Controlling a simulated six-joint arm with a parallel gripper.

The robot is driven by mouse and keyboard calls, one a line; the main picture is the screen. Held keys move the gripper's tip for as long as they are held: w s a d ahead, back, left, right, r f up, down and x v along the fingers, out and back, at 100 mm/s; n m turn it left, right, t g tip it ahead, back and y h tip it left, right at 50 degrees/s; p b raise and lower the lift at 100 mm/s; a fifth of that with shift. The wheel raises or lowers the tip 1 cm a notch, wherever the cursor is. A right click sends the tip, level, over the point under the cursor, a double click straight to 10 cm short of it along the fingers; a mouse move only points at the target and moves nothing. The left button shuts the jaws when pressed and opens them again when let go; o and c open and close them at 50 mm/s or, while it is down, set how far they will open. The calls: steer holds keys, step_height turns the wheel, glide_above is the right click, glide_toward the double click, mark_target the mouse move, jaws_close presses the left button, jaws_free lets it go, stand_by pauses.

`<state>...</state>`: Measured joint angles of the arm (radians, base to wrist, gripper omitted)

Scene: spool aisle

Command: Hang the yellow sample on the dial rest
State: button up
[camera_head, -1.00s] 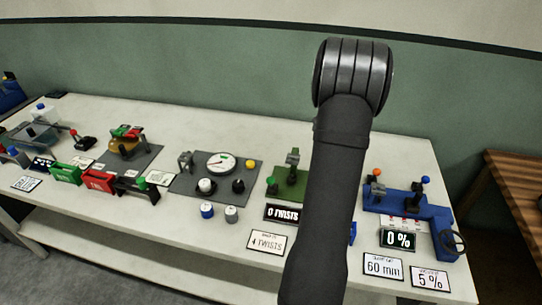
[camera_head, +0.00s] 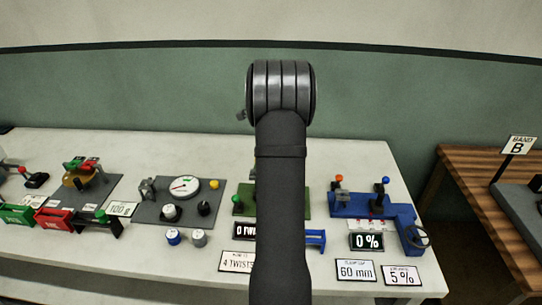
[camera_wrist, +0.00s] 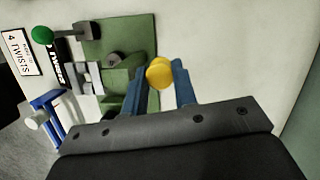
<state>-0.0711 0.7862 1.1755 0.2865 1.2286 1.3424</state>
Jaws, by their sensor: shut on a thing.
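My gripper (camera_wrist: 161,80) is shut on a yellow round-ended piece, likely the yellow sample (camera_wrist: 160,72), which shows between the blue fingertips in the wrist view. In the head view my arm hides the gripper and the held piece. A white dial (camera_head: 185,187) sits on a grey plate (camera_head: 150,213) left of my arm, with a grey clamp-like post (camera_head: 147,189) at its left and a yellow knob (camera_head: 214,184) at its right. I cannot tell which part is the dial rest. In the wrist view the gripper is over the edge of the green plate (camera_wrist: 108,38).
The green twist fixture (camera_head: 242,205) is partly behind my arm. A blue fixture (camera_head: 350,207) with a 0 % display (camera_head: 367,241) stands to its right. A blue bracket (camera_head: 316,240) is at the front. The bench (camera_head: 130,150) is clear along its back. A wooden table (camera_head: 470,200) is at right.

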steer(key=s+a+r+m, duration=0.2)
steer(key=a, duration=0.9)
steer(key=s+a+r+m, duration=0.1)
steer(key=s+a+r, duration=0.1)
steer(key=a, duration=0.9)
step_height(320, 180, up, 2)
steer(key=m+t, duration=0.2)
steer(key=m, duration=0.1)
glide_above(144, 183)
steer(key=d, duration=0.1)
steer(key=shift+s+d+f, duration=0.1)
steer(key=shift+s+f, duration=0.05)
steer(key=shift+f, duration=1.45)
steer(key=shift+f, duration=0.1)
steer(key=shift+f, duration=2.45)
steer(key=o, duration=1)
steer(key=shift+o, duration=0.2)
steer(key=v, duration=1.7)
steer(key=shift+w+r, duration=0.3)
steer(key=shift+f, duration=0.1)
